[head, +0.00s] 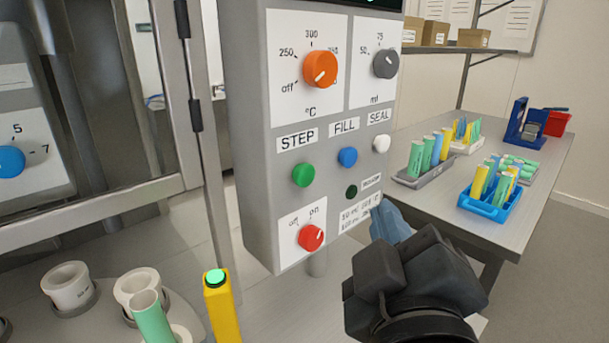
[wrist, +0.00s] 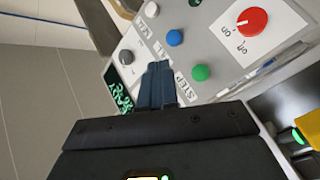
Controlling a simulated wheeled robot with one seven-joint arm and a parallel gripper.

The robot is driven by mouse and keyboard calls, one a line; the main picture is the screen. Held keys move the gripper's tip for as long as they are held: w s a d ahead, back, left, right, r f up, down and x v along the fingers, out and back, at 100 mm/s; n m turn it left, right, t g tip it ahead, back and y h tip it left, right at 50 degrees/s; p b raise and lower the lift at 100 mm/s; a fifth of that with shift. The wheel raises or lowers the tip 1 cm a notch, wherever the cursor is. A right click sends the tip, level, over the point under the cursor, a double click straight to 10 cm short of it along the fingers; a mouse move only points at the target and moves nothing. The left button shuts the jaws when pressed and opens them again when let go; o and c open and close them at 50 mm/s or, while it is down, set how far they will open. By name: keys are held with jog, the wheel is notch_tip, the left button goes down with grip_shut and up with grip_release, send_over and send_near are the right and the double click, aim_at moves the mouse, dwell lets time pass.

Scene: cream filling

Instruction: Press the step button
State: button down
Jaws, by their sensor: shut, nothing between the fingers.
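The green step button (head: 303,175) is on the grey control panel (head: 258,200), under the label STEP. It also shows in the wrist view (wrist: 201,73), to the right of my fingertips. My gripper (head: 385,215) is shut and empty, with blue-grey fingers. In the head view it is at the panel's lower right, to the right of and below the step button. In the wrist view the fingers (wrist: 157,80) point toward the panel. The gripper appears apart from the button.
The panel also has a blue fill button (head: 348,157), a white seal button (head: 381,143), a red knob (head: 311,237), an orange knob (head: 320,69) and a grey knob (head: 386,64). A table (head: 540,165) with tube racks is at right.

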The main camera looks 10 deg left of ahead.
jog(key=w+a+b, duration=0.1)
jog(key=w+a, duration=0.4)
jog(key=a, duration=0.2)
jog(key=shift+w, duration=0.25)
dwell(0.4)
jog(key=shift+w+a, duration=0.1)
dwell(1.9)
jog(key=shift+w+a, duration=0.15)
jog(key=shift+a, duration=0.05)
jog(key=shift+w+a, duration=0.3)
jog(key=shift+a, duration=0.15)
dwell(0.9)
jog(key=shift+d, duration=0.1)
jog(key=shift+s+d, duration=0.6)
jog(key=shift+d, duration=0.1)
dwell(0.3)
jog(key=shift+s+d+p, duration=0.4)
jog(key=shift+s+d, duration=0.4)
jog(key=shift+d, duration=0.2)
jog(key=shift+s+d+p, duration=0.4)
jog(key=shift+s+d, duration=0.35)
jog(key=shift+d, duration=0.2)
